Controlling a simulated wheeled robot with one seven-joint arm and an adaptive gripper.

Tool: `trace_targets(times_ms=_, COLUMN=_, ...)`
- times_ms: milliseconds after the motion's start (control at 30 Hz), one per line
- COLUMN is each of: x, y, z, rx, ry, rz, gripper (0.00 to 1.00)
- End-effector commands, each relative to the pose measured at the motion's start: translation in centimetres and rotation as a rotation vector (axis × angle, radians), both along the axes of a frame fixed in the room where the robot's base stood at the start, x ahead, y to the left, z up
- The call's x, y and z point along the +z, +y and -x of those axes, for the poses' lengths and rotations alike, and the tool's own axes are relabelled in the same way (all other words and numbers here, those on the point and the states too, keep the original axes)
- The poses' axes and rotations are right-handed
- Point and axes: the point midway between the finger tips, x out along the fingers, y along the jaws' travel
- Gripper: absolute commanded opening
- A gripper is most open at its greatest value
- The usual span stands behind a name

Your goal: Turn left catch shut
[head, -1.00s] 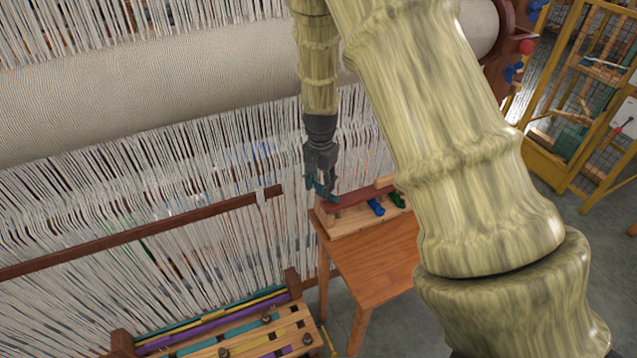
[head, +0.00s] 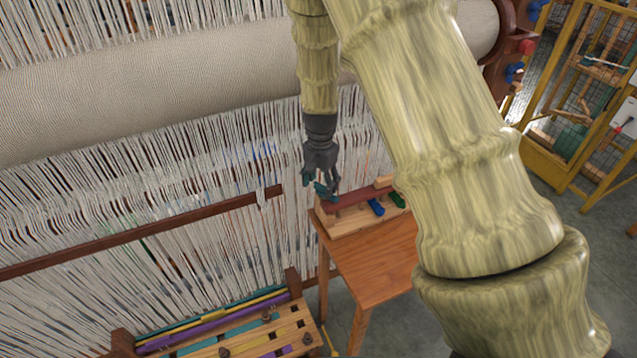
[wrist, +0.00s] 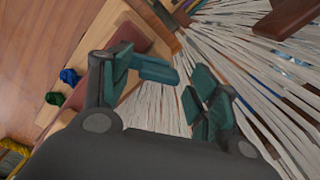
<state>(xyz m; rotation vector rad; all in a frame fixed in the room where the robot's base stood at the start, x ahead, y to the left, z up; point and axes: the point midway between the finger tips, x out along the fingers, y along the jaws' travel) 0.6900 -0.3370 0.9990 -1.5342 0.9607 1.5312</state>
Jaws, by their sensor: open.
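A wooden stand with a dark red bar (head: 352,199) sits on a small wooden table, close to the loom threads. The bar also shows at upper left in the wrist view (wrist: 128,28). A short blue-teal piece (wrist: 155,68), perhaps the left catch, juts out beside the bar between my fingers. Its colour is close to my finger pads, and I cannot tell whether it is turned shut. My gripper (head: 324,187) points down at the stand's left end. In the wrist view its teal-padded fingers (wrist: 164,88) are spread apart, with no clear grip on the piece.
Blue (head: 376,207) and green (head: 397,200) small pieces lie at the stand's front. The bare table top (head: 375,262) is in front. Loom threads (head: 215,235) hang close behind and left. A yellow cage rack (head: 555,165) stands at right.

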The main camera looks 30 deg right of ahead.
Motion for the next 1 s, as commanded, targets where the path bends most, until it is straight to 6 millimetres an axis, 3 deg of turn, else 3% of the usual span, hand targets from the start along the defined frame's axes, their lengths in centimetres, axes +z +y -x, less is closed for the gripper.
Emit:
trace_targets(times_ms=267, x=1.0, y=0.0, z=0.0, rx=0.000, ry=0.000, rz=0.000, gripper=0.61)
trace_targets(times_ms=700, x=8.5, y=0.0, z=-0.1, rx=0.000, ry=-0.003, rz=0.001, gripper=0.61)
trace_targets(times_ms=1000, x=11.6, y=0.0, z=-0.1, rx=0.001, ry=0.000, rz=0.000, gripper=0.61)
